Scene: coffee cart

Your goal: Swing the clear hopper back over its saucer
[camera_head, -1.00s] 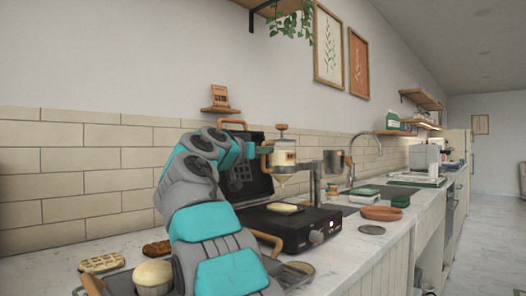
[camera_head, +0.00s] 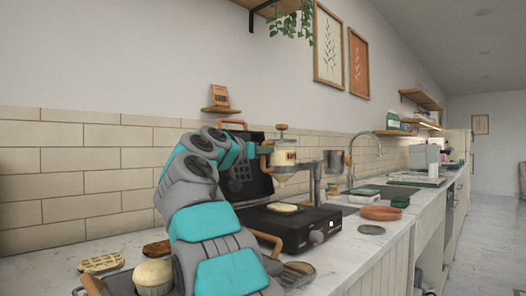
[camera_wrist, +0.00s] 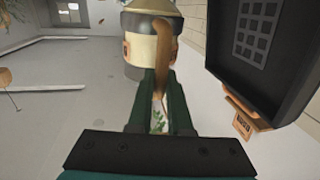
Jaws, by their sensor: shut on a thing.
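The clear hopper (camera_head: 283,166), with pale batter, a metal lid and a small label, hangs from a grey post (camera_head: 315,182) above the black waffle iron (camera_head: 295,226). My gripper (camera_head: 262,150) is at its left side. In the wrist view my gripper (camera_wrist: 160,98) is shut on the hopper's tan handle (camera_wrist: 163,42), with the hopper body (camera_wrist: 146,43) just beyond. A terracotta saucer (camera_head: 381,213) lies on the counter to the right of the iron, with nothing over it. A flat grey disc (camera_head: 371,230) lies in front of it.
The iron's dark lid (camera_head: 244,172) stands open behind the hopper and shows close at right in the wrist view (camera_wrist: 268,45). A pale waffle (camera_head: 286,208) lies on the iron below the hopper. Waffles (camera_head: 102,262) and a batter-coloured cup (camera_head: 152,276) stand at front left.

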